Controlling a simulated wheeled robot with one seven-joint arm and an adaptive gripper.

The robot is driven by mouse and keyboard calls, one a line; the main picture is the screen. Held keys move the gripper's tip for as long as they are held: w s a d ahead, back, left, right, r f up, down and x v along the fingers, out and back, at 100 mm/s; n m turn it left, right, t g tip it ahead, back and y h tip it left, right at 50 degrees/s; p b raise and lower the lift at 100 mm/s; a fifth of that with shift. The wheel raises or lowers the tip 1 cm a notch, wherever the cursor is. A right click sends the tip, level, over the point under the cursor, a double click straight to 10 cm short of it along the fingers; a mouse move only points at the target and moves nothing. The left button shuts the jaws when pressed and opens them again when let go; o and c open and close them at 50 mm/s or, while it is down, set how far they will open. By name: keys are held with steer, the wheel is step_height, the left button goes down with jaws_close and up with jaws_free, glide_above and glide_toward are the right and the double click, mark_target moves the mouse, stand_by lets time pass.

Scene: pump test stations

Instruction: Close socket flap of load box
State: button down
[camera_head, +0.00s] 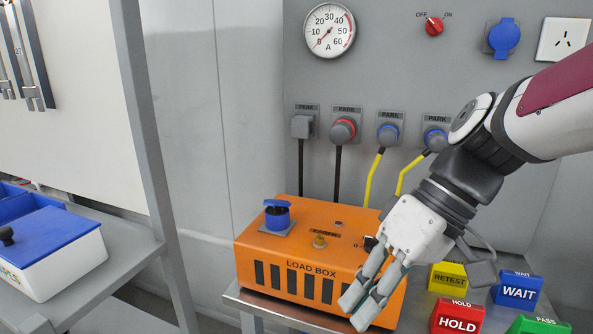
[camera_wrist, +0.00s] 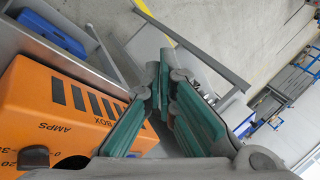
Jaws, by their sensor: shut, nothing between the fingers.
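The orange load box (camera_head: 310,243) stands on a grey bench. On its top left is a blue round socket (camera_head: 277,218) on a grey plate. The socket's blue flap (camera_head: 277,203) is raised off its mouth, so it stands open. My gripper (camera_head: 354,307) is in front of the box's right part, fingers pointing down and left, well to the right of the socket and lower. The fingers are shut and empty. In the wrist view the gripper (camera_wrist: 164,72) is beside the box's orange front (camera_wrist: 25,95); socket and flap are out of that view.
Coloured blocks such as HOLD (camera_head: 458,317) and WAIT (camera_head: 517,291) stand at right. Yellow cables (camera_head: 373,178) hang behind the box. A grey post (camera_head: 150,150) rises at left.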

steer(key=w+r+n+t+y+p, duration=0.1)
steer(key=w+r+t+y+p, duration=0.15)
steer(key=w+p, duration=0.4)
steer(key=w+a+r+n+t+y+p, duration=0.1)
steer(key=w+r+n+y+p, duration=0.15)
steer(key=w, duration=0.75)
steer(key=w+r+n+t+y+p, duration=0.1)
steer(key=w+r+t+y+p, duration=0.1)
steer(key=w+r+y+p, duration=0.45)
steer(key=h, duration=0.3)
glide_above(279, 205)
steer(key=w+d, duration=0.2)
steer(key=w, duration=0.1)
step_height(279, 205, down, 5)
steer(key=f, duration=0.2)
steer(key=a, duration=0.1)
steer(key=shift+s+f, duration=0.3)
steer(key=shift+f, duration=0.1)
steer(key=shift+s+a+f, duration=0.1)
steer(key=shift+s+f, duration=0.05)
steer(key=shift+f, duration=0.3)
steer(key=s+f, duration=0.2)
steer(key=shift+a+f+b, duration=0.3)
steer(key=shift+a+f, duration=0.05)
steer(key=shift+r, duration=0.1)
